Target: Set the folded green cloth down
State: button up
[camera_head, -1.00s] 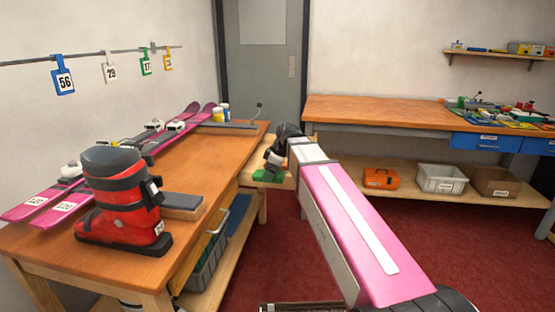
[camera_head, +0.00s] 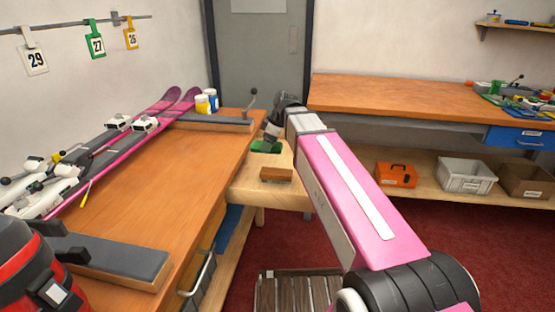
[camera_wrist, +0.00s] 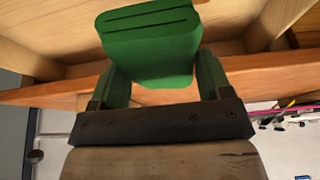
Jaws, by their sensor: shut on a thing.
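The folded green cloth (camera_head: 263,147) is at the end of my arm in the head view, over the far part of a low pale wooden surface (camera_head: 250,190) beside the bench. In the wrist view the cloth (camera_wrist: 150,50) shows as a thick green block with dark fold lines at its end. My gripper (camera_wrist: 157,75) is shut on it, with one green finger on each side. In the head view my gripper (camera_head: 269,141) is small and partly hidden by my wrist. I cannot tell whether the cloth touches the surface below.
A small brown wooden block (camera_head: 277,174) lies on the low surface, near the cloth. The orange-topped bench (camera_head: 180,190) with skis (camera_head: 110,150) and a red boot (camera_head: 30,275) is at left. Another bench (camera_head: 400,100) stands behind, with an orange case (camera_head: 397,175) and bins below.

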send_over(281, 161)
jog(key=d, duration=0.1)
notch_tip(281, 161, down, 7)
jog(key=shift+d+r, duration=0.1)
jog(key=shift+d, duration=0.05)
jog(key=shift+f, duration=2.1)
jog(key=shift+f, duration=0.1)
jog(key=o, duration=0.8)
jog(key=v, duration=1.2)
